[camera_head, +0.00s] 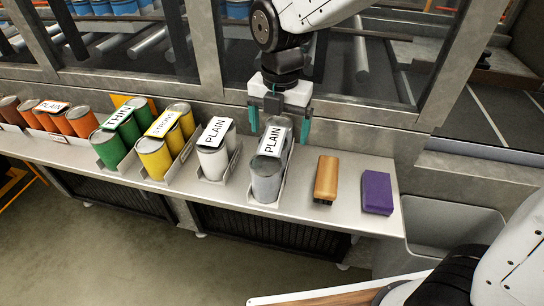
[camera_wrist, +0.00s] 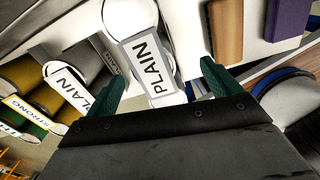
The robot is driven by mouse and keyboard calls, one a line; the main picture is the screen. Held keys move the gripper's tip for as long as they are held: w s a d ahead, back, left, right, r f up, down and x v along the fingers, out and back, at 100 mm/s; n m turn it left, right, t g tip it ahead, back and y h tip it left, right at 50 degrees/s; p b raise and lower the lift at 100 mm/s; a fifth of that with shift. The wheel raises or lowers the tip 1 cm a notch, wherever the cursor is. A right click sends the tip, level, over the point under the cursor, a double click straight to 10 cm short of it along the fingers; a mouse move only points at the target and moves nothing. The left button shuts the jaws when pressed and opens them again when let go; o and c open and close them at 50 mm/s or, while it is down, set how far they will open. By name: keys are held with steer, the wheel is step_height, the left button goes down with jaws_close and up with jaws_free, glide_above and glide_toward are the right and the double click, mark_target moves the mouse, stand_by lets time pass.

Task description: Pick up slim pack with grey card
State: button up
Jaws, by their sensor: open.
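The slim pack with grey card (camera_head: 267,179) stands near the right end of the shelf, with pale grey cans and a white label reading PLAIN. In the wrist view the pack (camera_wrist: 151,63) lies between my fingers, its grey card bordering the label. My gripper (camera_head: 278,124) is open and points down over the pack's rear end, one finger to each side. The fingers also show in the wrist view (camera_wrist: 163,82), apart from the pack on both sides. How far the fingertips reach below the can tops is hard to tell.
A white pack (camera_head: 212,158), also labelled PLAIN, stands close on the left, then a yellow pack (camera_head: 154,160) and a green pack (camera_head: 108,148). An orange-brown block (camera_head: 326,178) and a purple block (camera_head: 377,193) lie to the right. Metal window framing (camera_head: 343,106) rises behind.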

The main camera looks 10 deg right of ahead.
steer(key=shift+w+a+f+n, duration=0.2)
steer(key=shift+a+f+n, duration=0.15)
steer(key=shift+a+n, duration=0.25)
steer(key=shift+a+f, duration=0.1)
steer(key=shift+f, duration=0.2)
step_height(320, 180, down, 7)
steer(key=shift+f, duration=0.2)
steer(key=c, duration=1.8)
steer(key=shift+c, duration=0.2)
steer(key=shift+r, duration=0.15)
